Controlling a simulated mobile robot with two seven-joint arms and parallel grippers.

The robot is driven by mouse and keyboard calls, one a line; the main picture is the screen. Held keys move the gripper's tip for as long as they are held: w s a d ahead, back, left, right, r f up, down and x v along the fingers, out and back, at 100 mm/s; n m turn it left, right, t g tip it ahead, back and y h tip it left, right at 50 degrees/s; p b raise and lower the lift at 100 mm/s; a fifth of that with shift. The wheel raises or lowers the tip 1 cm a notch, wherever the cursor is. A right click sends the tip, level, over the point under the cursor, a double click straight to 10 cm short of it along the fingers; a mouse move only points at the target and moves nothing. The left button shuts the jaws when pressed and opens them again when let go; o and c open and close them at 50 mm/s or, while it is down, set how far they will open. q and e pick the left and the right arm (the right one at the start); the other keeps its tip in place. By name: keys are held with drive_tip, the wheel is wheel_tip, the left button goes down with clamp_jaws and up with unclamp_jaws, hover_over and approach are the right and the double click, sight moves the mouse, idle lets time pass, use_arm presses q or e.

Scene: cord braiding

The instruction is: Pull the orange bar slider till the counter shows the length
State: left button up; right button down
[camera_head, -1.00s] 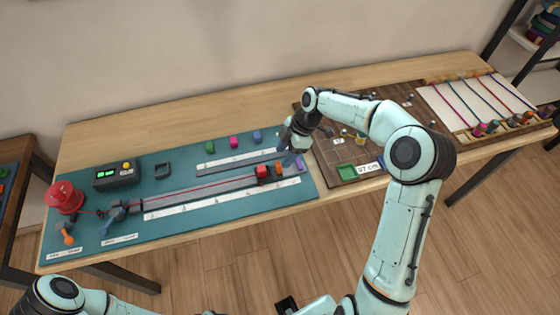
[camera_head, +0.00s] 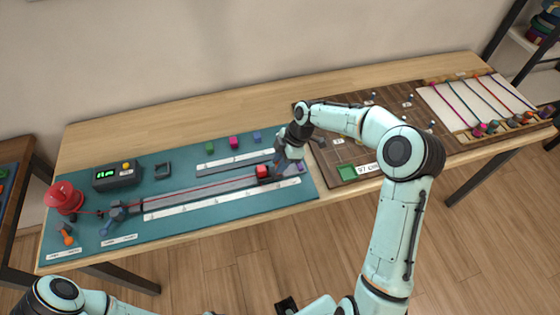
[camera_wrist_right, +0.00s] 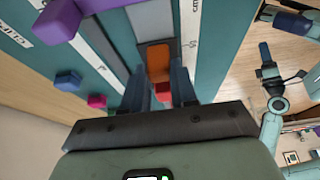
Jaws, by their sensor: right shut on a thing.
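My right gripper (camera_head: 281,167) is down at the right end of the long rail. In the right wrist view, its two fingers (camera_wrist_right: 160,84) are shut on the orange slider (camera_wrist_right: 158,57), with a red block (camera_wrist_right: 163,91) close by. In the head view the gripper hides most of the orange slider, and the red block (camera_head: 262,171) sits just left of it at the end of a red cord (camera_head: 195,187). The counter (camera_head: 117,175) is a dark box with green digits too small to read surely. A length card (camera_head: 367,169) reads about 27 cm, partly covered by my arm. My left gripper is out of view.
A red spool (camera_head: 64,197) stands at the left of the teal mat (camera_head: 222,221). Green, pink and blue blocks (camera_head: 234,142) lie behind the rails. A brown board (camera_head: 330,160) adjoins the mat on the right. A purple block (camera_wrist_right: 108,22) shows in the wrist view.

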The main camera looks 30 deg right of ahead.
drive_tip(key=d, duration=0.2)
drive_tip(key=s+d, duration=0.1)
drive_tip(key=d, duration=0.2)
drive_tip(key=shift+s, duration=0.1)
drive_tip(key=c, duration=0.9)
unclamp_jaws()
drive_tip(key=p+v, duration=0.1)
drive_tip(key=v, duration=1.2)
drive_tip(key=shift+r, duration=0.2)
